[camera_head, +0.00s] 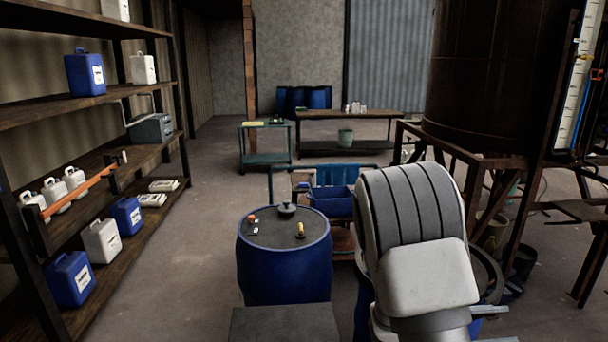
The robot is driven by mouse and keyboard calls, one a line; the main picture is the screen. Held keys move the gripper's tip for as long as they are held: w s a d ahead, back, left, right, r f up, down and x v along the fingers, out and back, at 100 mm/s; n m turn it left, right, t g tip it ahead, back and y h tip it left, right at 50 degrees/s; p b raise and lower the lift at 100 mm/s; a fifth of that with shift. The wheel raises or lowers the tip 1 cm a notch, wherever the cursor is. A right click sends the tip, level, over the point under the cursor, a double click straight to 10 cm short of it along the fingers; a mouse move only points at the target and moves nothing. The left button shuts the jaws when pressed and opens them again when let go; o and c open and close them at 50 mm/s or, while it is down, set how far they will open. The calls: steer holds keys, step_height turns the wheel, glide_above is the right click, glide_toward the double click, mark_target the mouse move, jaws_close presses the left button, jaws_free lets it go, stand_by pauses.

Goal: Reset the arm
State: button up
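My arm (415,225) rises at the lower right, folded, with a ribbed grey joint and a pale cover. It hides part of what stands behind it. My gripper (499,324) shows only partly at the bottom edge, right of the arm. Its two pale grey fingers point right and stand apart, with nothing visible between them.
A blue drum (285,270) with small items on its lid stands close, left of my arm. A blue crate (332,206) sits on a cart behind it. Shelves with jugs line the left; a large dark vat (478,85) stands right. The left-centre floor is clear.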

steer(key=s+a+r+m+g+y, duration=0.35)
steer(key=s+a+m+y, duration=0.5)
steer(key=s, duration=0.35)
steer(key=s+a+r+m+t+y, duration=0.1)
steer(key=s+a+r+t+y, duration=0.1)
steer(key=a+r+t+y, duration=0.2)
steer(key=s+a+r+m+t+y, duration=0.1)
steer(key=a+r+t+y, duration=0.3)
steer(key=a, duration=0.6)
steer(key=shift+s+a+r+m, duration=0.15)
steer(key=shift+s+a+m, duration=0.25)
steer(key=shift+m, duration=0.15)
